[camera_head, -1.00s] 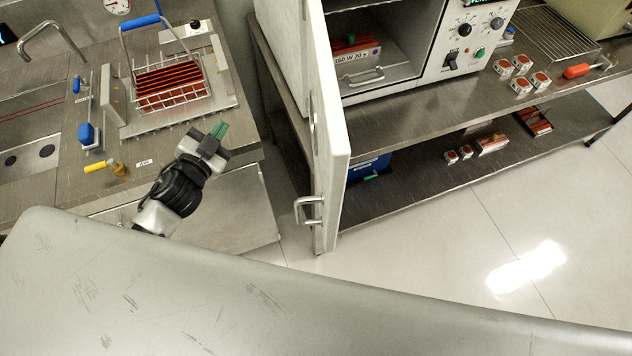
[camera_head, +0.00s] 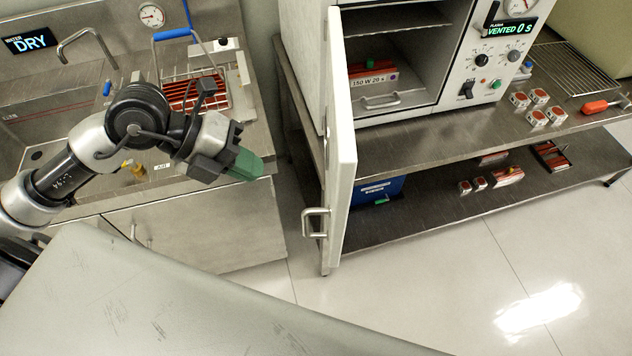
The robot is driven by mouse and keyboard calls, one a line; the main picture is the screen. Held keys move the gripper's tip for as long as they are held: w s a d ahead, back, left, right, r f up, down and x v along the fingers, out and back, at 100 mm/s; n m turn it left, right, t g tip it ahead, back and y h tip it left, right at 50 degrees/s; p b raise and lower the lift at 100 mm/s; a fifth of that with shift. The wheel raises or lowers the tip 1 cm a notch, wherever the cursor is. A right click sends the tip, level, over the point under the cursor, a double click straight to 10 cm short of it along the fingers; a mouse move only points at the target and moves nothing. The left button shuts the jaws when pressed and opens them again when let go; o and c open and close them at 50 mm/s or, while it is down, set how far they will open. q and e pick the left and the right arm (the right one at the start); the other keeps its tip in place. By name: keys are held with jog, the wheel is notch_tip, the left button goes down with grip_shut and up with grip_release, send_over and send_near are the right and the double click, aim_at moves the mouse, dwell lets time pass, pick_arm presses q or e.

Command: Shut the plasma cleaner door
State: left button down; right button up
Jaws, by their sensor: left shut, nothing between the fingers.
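The plasma cleaner (camera_head: 474,78) stands on the steel bench, and its display reads VENTED 0 s. Its pale door (camera_head: 341,150) hangs wide open, swung out toward me at the left of the chamber. A metal handle (camera_head: 314,222) sits on the door's outer face near its lower end. Inside the chamber are a tray with a handle (camera_head: 380,102) and a box labelled 150 W 20 s (camera_head: 374,82). My left gripper (camera_head: 246,166), with green fingertips, is shut and empty, left of the door and apart from it. My right gripper is not in view.
A wet bench with a sink, a faucet (camera_head: 88,42) and a blue-handled rack (camera_head: 194,92) is at left. Several small boxes (camera_head: 537,97) and an orange-handled tool (camera_head: 596,106) lie on the bench. A blue bin (camera_head: 374,192) is on the lower shelf. The floor at right is clear.

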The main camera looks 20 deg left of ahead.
pick_arm(q)
jog(key=w+d+f+p, duration=0.3)
jog(key=d+f, duration=0.2)
jog(key=d, duration=0.4)
jog(key=shift+w+d+f+p, duration=0.15)
jog(key=shift+d+f+p, duration=0.15)
jog(key=shift+p, duration=0.1)
